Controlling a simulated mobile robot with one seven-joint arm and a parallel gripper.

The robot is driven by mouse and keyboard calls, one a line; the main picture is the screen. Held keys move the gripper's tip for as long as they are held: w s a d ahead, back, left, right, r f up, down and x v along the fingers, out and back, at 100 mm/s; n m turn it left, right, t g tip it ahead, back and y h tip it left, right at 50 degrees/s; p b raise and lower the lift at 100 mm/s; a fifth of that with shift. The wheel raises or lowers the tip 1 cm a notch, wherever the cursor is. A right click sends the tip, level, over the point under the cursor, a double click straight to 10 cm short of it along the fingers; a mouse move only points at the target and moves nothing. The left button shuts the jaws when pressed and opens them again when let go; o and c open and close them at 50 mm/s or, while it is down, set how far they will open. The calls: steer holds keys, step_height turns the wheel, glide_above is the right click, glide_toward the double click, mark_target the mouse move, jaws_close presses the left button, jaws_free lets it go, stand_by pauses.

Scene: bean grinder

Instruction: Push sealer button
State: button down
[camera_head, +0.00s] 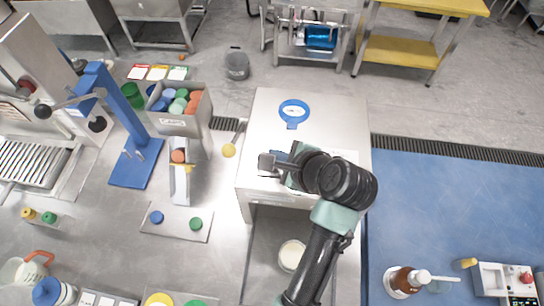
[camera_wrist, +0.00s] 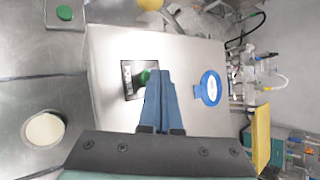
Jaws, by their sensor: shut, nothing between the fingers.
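The sealer is a pale metal box (camera_head: 338,122) in the middle of the head view; its top also fills the middle of the wrist view (camera_wrist: 185,50). In the wrist view a black panel (camera_wrist: 133,90) on that top carries a label and a green button (camera_wrist: 145,76). My gripper (camera_head: 263,161) is shut and empty over the near left part of the top. In the wrist view its blue fingers (camera_wrist: 160,72) lie just right of the green button and partly cover it. I cannot tell whether they touch it. The button is not clear in the head view.
A blue ring with a white centre (camera_head: 293,110) lies on the far part of the top. A yellow ball-ended lever (camera_head: 229,150) is just left. A white disc (camera_head: 291,255) sits in the open space below. A bin of coloured caps (camera_head: 180,103) stands further left.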

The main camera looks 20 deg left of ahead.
stand_by(0.4)
steer(key=shift+r+p, duration=0.85)
steer(key=shift+p, duration=0.4)
step_height(320, 180, up, 6)
steer(key=p, duration=0.7)
steer(key=shift+p, duration=0.35)
